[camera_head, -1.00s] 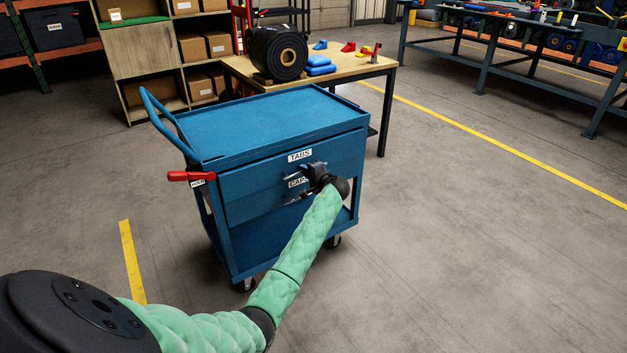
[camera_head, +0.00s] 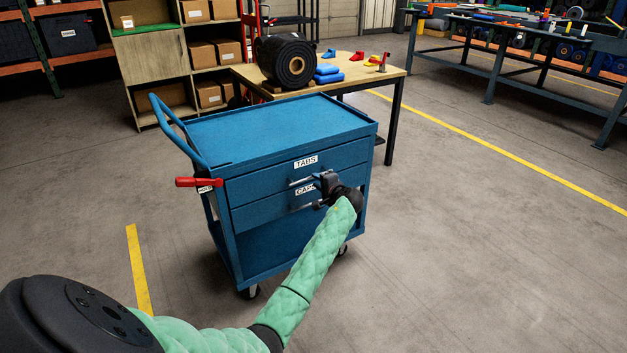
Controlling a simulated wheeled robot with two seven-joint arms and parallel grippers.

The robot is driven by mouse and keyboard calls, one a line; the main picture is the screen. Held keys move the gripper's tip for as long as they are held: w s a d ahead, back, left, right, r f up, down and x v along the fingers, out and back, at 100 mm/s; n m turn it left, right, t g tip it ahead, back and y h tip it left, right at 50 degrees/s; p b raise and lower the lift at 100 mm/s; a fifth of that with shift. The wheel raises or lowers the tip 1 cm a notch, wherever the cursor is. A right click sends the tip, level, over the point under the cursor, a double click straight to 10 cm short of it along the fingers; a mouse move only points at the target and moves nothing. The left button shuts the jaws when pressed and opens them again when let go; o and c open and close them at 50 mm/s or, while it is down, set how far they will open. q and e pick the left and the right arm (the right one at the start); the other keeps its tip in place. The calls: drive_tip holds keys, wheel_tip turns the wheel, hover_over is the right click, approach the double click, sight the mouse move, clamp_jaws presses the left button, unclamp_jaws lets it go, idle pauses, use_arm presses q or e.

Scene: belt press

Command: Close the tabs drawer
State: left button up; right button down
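The tabs drawer (camera_head: 345,157) is the upper drawer of a blue cart, marked with a white TABS label (camera_head: 306,161). Its front looks about level with the cart's front, and I see no clear gap. The caps drawer (camera_head: 262,212) is just below, its label partly covered by my gripper. My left gripper (camera_head: 322,189) is at the drawer fronts, right of and below the TABS label, close to the bar handle (camera_head: 302,182). I cannot tell whether its fingers touch or enclose anything. My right gripper is out of view.
The cart has wheels, a push handle (camera_head: 172,128) and a red lever (camera_head: 199,182) at its left. A wooden table (camera_head: 352,72) with a black roll (camera_head: 287,60) stands behind it. Shelves with boxes are at the back left. The floor to the right is clear.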

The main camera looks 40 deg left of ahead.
use_arm(q)
drive_tip(key=v, duration=0.3)
drive_tip(key=shift+s+d, duration=0.1)
drive_tip(key=shift+d, duration=0.1)
idle(0.3)
